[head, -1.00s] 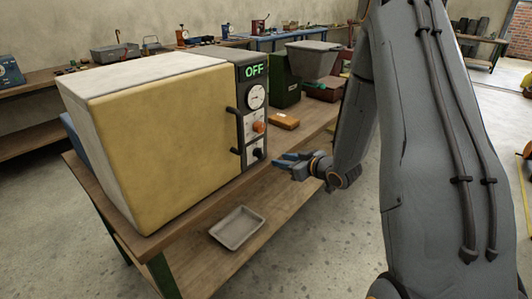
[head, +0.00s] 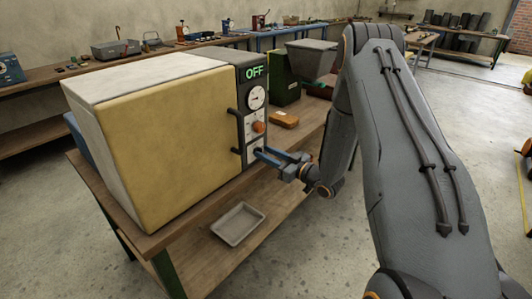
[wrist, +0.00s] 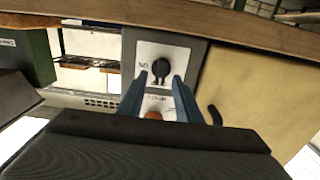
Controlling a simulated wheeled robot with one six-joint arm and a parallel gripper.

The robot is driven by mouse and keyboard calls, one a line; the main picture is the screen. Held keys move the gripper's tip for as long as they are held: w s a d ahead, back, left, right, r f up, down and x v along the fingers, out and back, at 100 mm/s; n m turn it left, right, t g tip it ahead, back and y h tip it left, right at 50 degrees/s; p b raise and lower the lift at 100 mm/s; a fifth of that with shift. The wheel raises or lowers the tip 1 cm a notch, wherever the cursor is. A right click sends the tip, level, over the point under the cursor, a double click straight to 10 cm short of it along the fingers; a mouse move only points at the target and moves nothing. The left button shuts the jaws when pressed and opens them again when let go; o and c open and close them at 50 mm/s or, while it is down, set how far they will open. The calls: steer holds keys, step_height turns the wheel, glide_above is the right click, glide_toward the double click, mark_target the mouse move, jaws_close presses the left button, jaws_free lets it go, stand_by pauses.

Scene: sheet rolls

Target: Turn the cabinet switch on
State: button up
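The cabinet (head: 165,145) is a large box with a yellow front and pale top, standing on a wooden bench. Its dark side panel carries a green "OFF" display (head: 254,71), a round gauge (head: 257,97), an orange knob (head: 258,127) and, lowest, a black switch knob. The black switch (wrist: 161,68) shows clearly in the wrist view on a white plate marked "ON"; in the head view my fingers partly cover it. My gripper (head: 263,154) is open, its blue fingers pointing at the switch. In the wrist view the fingertips (wrist: 160,80) lie either side of the knob; contact is unclear.
Two black handles (head: 236,131) stick out beside the panel. An orange-brown box (head: 284,120) and a green machine (head: 283,85) stand behind on the bench (head: 190,215). A grey tray (head: 238,223) lies on the lower shelf. Floor to the right is open.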

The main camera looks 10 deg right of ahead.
steer(key=shift+w+a, duration=0.15)
steer(key=shift+w, duration=0.05)
jaws_close()
